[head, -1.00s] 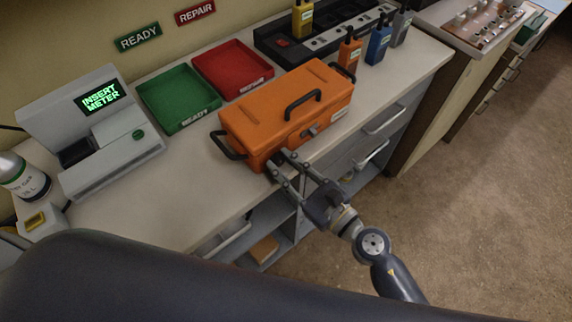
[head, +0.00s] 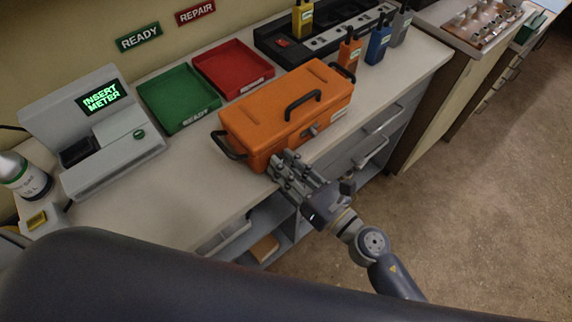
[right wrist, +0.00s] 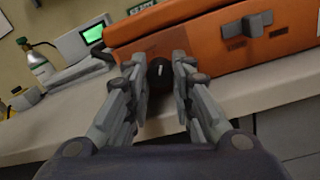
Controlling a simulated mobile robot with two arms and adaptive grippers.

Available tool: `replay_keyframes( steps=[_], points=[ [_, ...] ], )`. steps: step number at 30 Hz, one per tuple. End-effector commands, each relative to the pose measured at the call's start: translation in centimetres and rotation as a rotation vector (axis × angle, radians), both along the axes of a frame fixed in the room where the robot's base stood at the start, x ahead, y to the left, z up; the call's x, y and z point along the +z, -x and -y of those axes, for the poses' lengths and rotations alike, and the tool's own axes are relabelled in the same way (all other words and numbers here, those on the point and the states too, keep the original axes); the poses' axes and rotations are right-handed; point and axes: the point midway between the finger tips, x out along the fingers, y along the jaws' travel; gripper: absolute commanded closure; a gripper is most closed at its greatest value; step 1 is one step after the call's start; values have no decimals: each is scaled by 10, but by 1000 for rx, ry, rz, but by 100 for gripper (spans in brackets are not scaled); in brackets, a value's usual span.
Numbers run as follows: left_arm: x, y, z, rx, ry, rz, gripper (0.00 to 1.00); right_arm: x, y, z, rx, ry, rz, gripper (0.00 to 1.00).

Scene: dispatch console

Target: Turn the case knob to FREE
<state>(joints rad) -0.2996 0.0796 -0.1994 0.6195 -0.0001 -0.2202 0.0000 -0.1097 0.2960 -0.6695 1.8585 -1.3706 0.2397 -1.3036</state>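The orange case (head: 265,125) sits closed on the white counter, with a black handle on its lid and a grey latch on its front. Its small black knob (right wrist: 159,72) with a pale mark is low on the front face in the right wrist view. My right gripper (head: 281,161) is at the front left of the case. In the right wrist view its fingers (right wrist: 159,62) stand apart, one on each side of the knob, with a gap showing. The fingers hide the knob in the head view. I cannot read any FREE marking. My left gripper is not in view.
A grey meter station (head: 95,130) reading INSERT METER stands at the left. Green (head: 178,99) and red (head: 232,69) trays lie behind the case. Several handheld units stand around a black charger (head: 330,38) at the back right.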

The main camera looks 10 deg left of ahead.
Motion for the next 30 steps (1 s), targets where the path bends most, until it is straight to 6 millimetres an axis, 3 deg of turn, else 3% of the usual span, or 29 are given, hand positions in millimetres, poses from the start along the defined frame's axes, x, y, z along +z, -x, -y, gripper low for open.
replay_keyframes(
  steps=[3,16,30],
  points=[
    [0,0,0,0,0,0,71,0,0,0,0,1,2,56],
    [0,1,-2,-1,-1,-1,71,-1,5,7,-1,2,0,56],
    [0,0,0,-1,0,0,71,-3,55,77,-1,2,-1,56]
  ],
)
